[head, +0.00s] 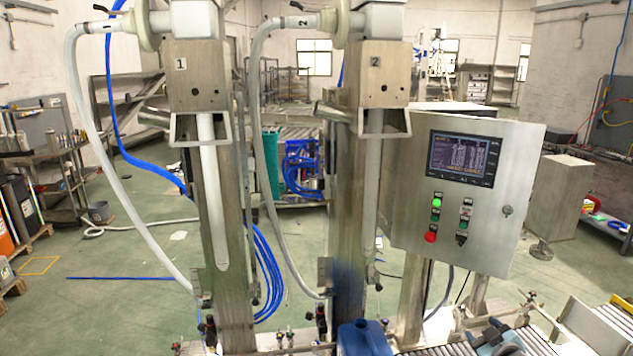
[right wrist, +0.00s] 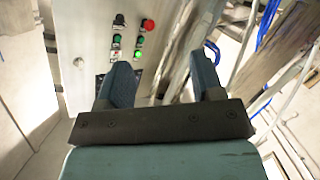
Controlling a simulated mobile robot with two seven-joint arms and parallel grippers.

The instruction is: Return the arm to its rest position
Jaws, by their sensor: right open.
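My right gripper (head: 492,333) shows small and partly cut off at the lower right of the head view, above the roller conveyor. In the right wrist view my right gripper (right wrist: 160,64) has its two blue-grey fingers spread apart with nothing between them. The control box, with its red and green buttons, lies beyond the fingers and appears upside down there. My left gripper is in neither view.
The grey control box (head: 466,220) with a screen stands at right. Two steel filling columns, marked 1 (head: 196,95) and 2 (head: 372,95), stand ahead with hoses. A blue canister (head: 364,340) is at the bottom. The roller conveyor (head: 618,318) runs at lower right.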

